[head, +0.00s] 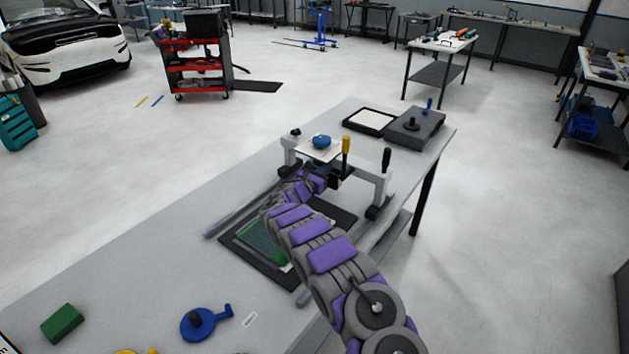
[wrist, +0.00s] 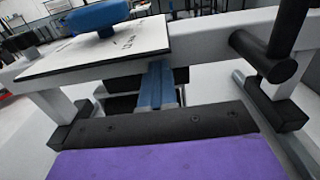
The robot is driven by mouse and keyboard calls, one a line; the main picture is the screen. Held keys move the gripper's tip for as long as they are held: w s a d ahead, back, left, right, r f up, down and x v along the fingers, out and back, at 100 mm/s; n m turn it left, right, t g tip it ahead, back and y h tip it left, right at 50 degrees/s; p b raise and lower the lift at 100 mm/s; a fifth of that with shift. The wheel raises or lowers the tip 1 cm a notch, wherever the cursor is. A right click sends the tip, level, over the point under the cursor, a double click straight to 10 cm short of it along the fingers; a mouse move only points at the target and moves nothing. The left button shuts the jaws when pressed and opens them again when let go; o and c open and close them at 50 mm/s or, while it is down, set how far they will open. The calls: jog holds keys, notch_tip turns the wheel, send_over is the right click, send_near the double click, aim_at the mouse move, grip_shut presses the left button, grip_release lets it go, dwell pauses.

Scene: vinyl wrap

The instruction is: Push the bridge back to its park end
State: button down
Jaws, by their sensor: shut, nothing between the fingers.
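The bridge (head: 381,188) is a white gantry across two grey rails, standing near their far end. A white plate with a blue knob (head: 321,142), a yellow-handled part (head: 346,145) and a black upright handle (head: 386,159) are on it. In the wrist view the white crossbeam (wrist: 222,28) spans the picture, with the plate (wrist: 95,48) at left and the black handle (wrist: 287,30) at right. My gripper (wrist: 157,75) is shut and empty, low at the near side of the beam. I cannot tell whether it touches. In the head view my arm hides much of it.
A dark mat with a green panel (head: 262,243) lies between the rails, partly under my arm. A green block (head: 62,323) and a blue disc tool (head: 198,323) lie on the near table. A black tray (head: 370,121) and grey box (head: 415,127) stand beyond the bridge.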

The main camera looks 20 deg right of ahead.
aim_at(335, 163)
jog(key=x, duration=0.4)
jog(key=shift+s+d+f, duration=0.1)
jog(key=shift+s+d, duration=0.25)
jog(key=shift+d, duration=0.1)
jog(key=shift+w+d, duration=0.15)
jog(key=shift+w+a+r, duration=0.2)
jog(key=shift+a+r, duration=0.05)
jog(key=shift+r, duration=0.1)
jog(key=shift+w+f, duration=0.15)
jog(key=shift+d, duration=0.35)
jog(key=shift+a+f, duration=0.1)
